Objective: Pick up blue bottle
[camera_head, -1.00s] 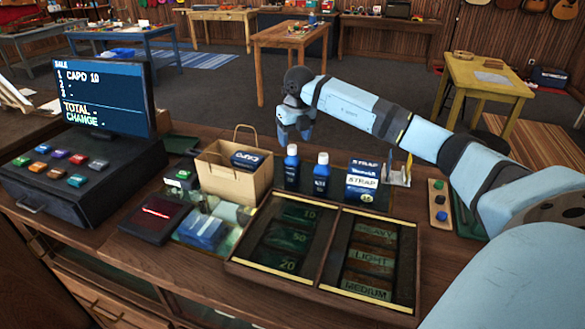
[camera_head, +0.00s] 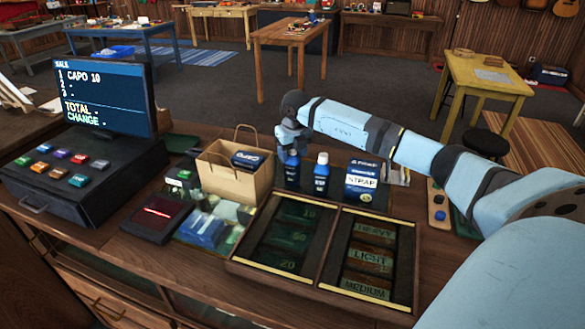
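Two blue bottles stand upright side by side on the counter. The left blue bottle (camera_head: 291,173) is partly covered at its top by my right gripper (camera_head: 292,151). The right blue bottle (camera_head: 321,178) has a white cap and stands clear just to the right. My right gripper points down at the left bottle's cap, with its fingers about the top. I cannot tell whether the fingers touch or grip it. My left gripper is not in view.
A paper bag (camera_head: 228,175) stands close left of the bottles. A blue-and-white strap box (camera_head: 362,181) stands close right. In front lie a tray marked 10, 50, 20 (camera_head: 240,262) and a pick tray (camera_head: 323,282). A register screen (camera_head: 105,95) is at left.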

